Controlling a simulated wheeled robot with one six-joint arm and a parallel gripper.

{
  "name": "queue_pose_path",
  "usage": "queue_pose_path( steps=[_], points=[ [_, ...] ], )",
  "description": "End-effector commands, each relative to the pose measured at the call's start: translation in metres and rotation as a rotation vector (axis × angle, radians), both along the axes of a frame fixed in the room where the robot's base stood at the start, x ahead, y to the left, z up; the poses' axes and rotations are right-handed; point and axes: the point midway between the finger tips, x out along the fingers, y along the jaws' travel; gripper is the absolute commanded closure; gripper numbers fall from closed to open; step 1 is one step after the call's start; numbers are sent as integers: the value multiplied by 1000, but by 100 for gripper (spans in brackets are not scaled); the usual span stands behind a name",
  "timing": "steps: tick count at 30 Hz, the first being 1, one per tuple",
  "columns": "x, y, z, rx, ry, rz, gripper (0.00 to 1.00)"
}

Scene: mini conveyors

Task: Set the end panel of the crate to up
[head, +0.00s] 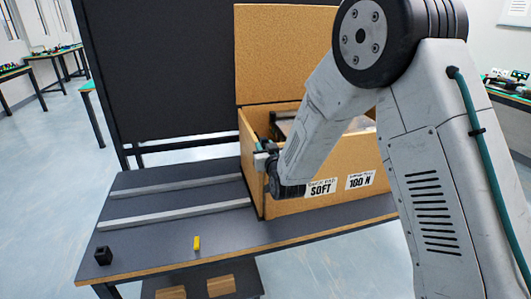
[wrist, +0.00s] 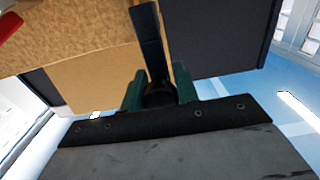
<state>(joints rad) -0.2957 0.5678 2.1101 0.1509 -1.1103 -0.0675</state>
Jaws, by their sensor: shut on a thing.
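The wooden crate (head: 290,213) stands on the right part of the dark table, with its tan lid (head: 285,50) raised at the back. Its end panel (head: 249,170) is on the left side and looks roughly upright; my wrist hides part of it. My gripper (head: 266,147) is at the top of that end. In the wrist view, my gripper's green fingers (wrist: 160,92) are shut on a black bar-like piece (wrist: 150,40). I cannot tell how this piece joins the panel.
Two pale rails (head: 175,207) lie on the table (head: 150,237) left of the crate. A small black block (head: 103,256) and a yellow piece (head: 197,243) are near the front edge. A black board (head: 180,75) stands behind. Labels on the crate front read "SOFT" and "100 N".

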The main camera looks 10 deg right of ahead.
Motion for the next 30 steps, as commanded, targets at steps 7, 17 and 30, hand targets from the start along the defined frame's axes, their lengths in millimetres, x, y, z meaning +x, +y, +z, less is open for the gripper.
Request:
queue_pose_path(
  steps=[7,17,30],
  points=[
    [2,1,4,1,-9,1,100],
    [1,-1,2,1,-4,-1,48],
    [-54,-9,1,0,-3,0,48]
  ],
)
